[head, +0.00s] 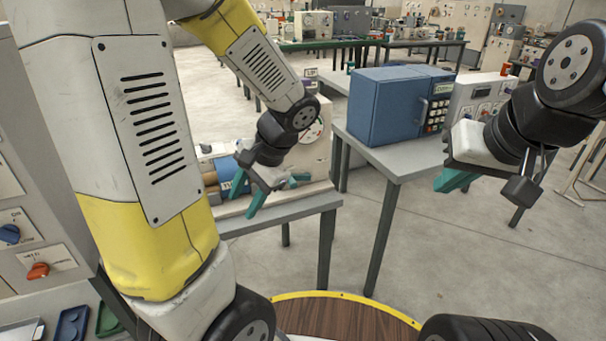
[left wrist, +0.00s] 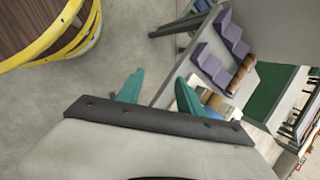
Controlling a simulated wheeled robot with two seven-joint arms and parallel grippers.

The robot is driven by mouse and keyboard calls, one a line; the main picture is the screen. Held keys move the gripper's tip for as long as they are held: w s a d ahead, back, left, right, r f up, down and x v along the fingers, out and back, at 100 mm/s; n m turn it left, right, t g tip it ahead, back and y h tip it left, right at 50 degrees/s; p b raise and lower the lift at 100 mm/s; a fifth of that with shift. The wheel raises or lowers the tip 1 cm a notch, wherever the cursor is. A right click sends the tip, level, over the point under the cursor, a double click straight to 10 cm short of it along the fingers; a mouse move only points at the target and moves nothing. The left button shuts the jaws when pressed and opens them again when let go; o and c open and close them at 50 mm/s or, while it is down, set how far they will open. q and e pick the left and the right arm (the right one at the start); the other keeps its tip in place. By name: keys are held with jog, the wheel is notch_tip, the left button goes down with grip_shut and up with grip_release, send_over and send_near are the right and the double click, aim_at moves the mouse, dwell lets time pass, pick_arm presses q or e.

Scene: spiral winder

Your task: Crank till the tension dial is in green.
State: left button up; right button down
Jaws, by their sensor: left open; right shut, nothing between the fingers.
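The tension dial (head: 313,131) is a white round gauge on a pale panel behind my left gripper, partly covered by it. I cannot read where its needle stands. The winder (head: 208,178), with a blue and brown roll, sits on a grey table, mostly hidden by my left arm. My left gripper (head: 279,196) is open and empty in front of the winder. In the left wrist view its teal fingers (left wrist: 158,76) are apart beside purple stepped blocks and a brown rod (left wrist: 241,73). I cannot make out the crank. My right gripper (head: 456,180) is shut and empty at the right.
A blue box machine (head: 392,105) with a keypad and a white control unit (head: 480,98) stand on a grey table to the right. A control panel with a red knob (head: 38,271) is at far left. Grey floor (head: 430,245) is open between the tables.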

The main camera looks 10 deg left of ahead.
pick_arm(q)
jog(key=w+a+f+m+y, duration=0.3)
jog(key=w+f+m+y, duration=0.1)
jog(key=w+y, duration=0.15)
jog(key=m+t, duration=1.5)
jog(key=m, duration=0.3)
send_near(294, 185)
jog(key=x, duration=0.3)
jog(key=shift+h, duration=0.45)
jog(key=x, duration=0.7)
jog(key=shift+w+a+r, duration=0.15)
jog(key=shift+w+a, duration=0.1)
jog(key=shift+a, duration=0.05)
grip_shut()
